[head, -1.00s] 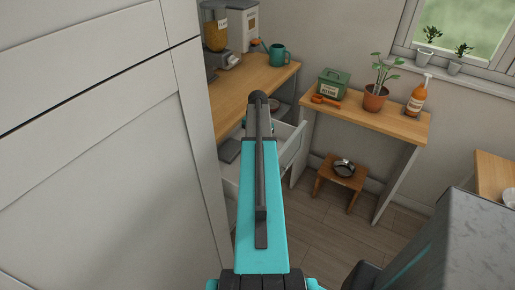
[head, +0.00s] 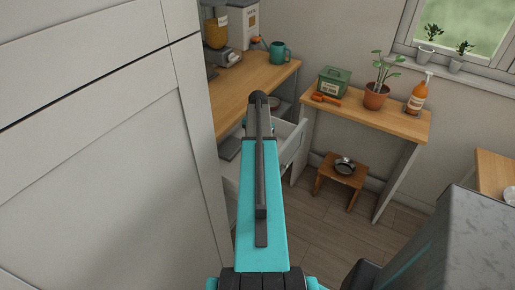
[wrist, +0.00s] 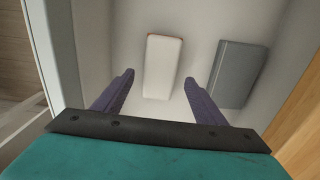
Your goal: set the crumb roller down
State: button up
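My gripper (wrist: 158,76) is over an open white drawer (wrist: 210,22), its two purple fingers spread apart. A pale block with rounded corners and a thin orange-brown edge (wrist: 162,68) lies on the drawer floor between the fingertips in the wrist view. Gaps show on both sides, so neither finger grips it. It may be the crumb roller, but its shape does not make that certain. In the head view my arm hides the gripper and most of the drawer inside.
A grey slab (wrist: 238,73) lies right of the pale block in the wrist view. A wooden counter (head: 256,85) runs above the drawer. A side table (head: 390,122) with a green box (head: 333,82) and potted plant (head: 375,97) stands beyond. A low stool (head: 335,180) holds a metal dish.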

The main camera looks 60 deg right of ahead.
jog(key=shift+r, duration=0.1)
jog(key=shift+r, duration=0.65)
notch_tip(320, 180, up, 12)
jog(key=b, duration=0.2)
jog(key=shift+b, duration=0.3)
jog(key=shift+s+f, duration=0.1)
jog(key=shift+f, duration=0.05)
dwell(0.7)
